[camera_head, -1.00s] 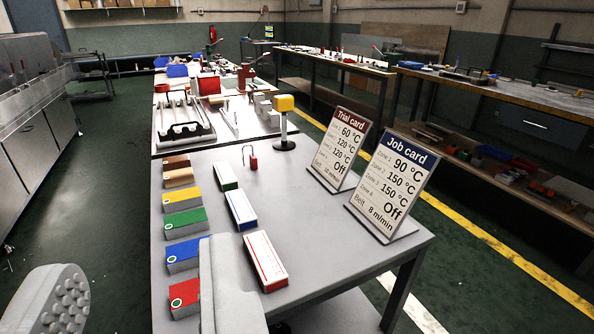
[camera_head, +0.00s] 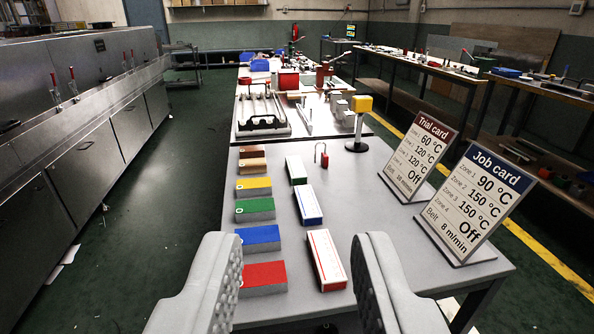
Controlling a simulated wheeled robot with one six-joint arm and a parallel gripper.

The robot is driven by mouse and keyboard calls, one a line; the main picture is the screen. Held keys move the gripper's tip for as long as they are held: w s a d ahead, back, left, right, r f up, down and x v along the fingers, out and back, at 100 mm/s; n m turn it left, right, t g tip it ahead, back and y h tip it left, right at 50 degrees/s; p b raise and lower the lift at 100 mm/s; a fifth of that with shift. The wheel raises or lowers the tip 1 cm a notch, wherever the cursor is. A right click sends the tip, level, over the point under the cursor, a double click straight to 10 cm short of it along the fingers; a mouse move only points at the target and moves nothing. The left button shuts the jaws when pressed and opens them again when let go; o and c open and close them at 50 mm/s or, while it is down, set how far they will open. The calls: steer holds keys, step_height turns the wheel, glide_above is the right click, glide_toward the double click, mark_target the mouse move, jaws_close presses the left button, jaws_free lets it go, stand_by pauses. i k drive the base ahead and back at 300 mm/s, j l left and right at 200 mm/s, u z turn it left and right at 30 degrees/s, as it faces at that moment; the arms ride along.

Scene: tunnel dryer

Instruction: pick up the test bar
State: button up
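My gripper (camera_head: 297,242) is open and empty, with one pale, studded finger on each side of the lower picture. Between and beyond the fingers lies the grey table (camera_head: 420,250). On it is a column of coloured blocks: red (camera_head: 263,280), blue (camera_head: 259,240), green (camera_head: 255,211), yellow (camera_head: 254,188) and brown ones (camera_head: 252,165). Beside them lie three long white boxes edged in red (camera_head: 327,262), blue (camera_head: 308,206) and green (camera_head: 296,171). I cannot tell which of these things, if any, is the test bar.
A trial card (camera_head: 418,160) and a job card (camera_head: 478,203) stand at the right. A yellow-topped post (camera_head: 360,125) and a small red padlock (camera_head: 323,159) stand farther back. A rack (camera_head: 265,122) lies beyond.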

mark_target(297, 173)
steer(key=i+l+u, duration=0.35)
steer(key=i+l, duration=0.5)
